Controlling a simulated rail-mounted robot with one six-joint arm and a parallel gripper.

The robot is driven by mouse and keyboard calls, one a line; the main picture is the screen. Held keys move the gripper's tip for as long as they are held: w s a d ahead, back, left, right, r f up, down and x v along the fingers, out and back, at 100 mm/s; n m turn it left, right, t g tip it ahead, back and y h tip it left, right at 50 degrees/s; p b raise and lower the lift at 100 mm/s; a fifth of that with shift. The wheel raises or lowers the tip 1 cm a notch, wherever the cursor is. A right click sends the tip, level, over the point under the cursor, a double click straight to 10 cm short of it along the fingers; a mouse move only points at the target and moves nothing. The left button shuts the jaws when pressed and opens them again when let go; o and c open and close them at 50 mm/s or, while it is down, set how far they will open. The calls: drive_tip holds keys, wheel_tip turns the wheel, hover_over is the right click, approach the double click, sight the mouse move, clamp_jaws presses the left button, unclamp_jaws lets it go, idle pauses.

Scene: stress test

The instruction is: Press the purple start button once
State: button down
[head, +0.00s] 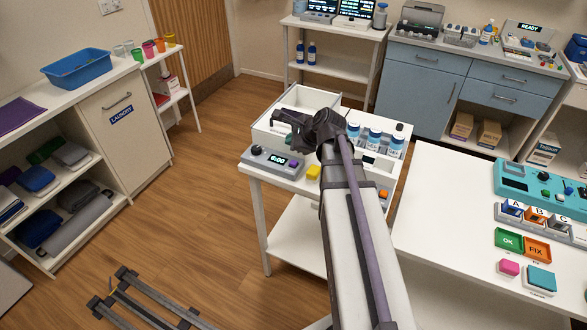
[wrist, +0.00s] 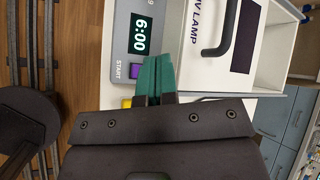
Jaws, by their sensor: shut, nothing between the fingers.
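The purple start button (wrist: 134,71) sits on a grey control panel (wrist: 122,12), beside the START label and below a display reading 6:00. In the head view the panel (head: 262,164) lies at the front left of a white cart, with the purple button (head: 294,162) right of its display. My gripper (wrist: 157,56) is shut and empty. Its teal fingertips are just right of the button in the wrist view. I see no contact, and their height above the panel is hard to tell.
A white UV lamp box (wrist: 211,70) with a dark handle stands next to the panel. A yellow block (head: 313,172) is close to the panel's right end. Blue-labelled bottles (head: 374,137) stand at the back right of the cart.

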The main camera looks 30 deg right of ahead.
sight(293, 163)
wheel_tip(293, 163, down, 5)
drive_tip(key=b, duration=0.4)
drive_tip(key=shift+f, duration=0.15)
idle(1.6)
drive_tip(key=shift+f+b, duration=0.35)
drive_tip(key=shift+b, duration=0.05)
drive_tip(key=shift+f+b, duration=0.4)
drive_tip(key=shift+b, duration=0.05)
idle(0.4)
idle(0.4)
drive_tip(key=shift+r+p, duration=0.9)
drive_tip(key=shift+p, duration=0.05)
wheel_tip(293, 163, up, 5)
drive_tip(key=p, duration=0.5)
drive_tip(key=shift+r, duration=0.1)
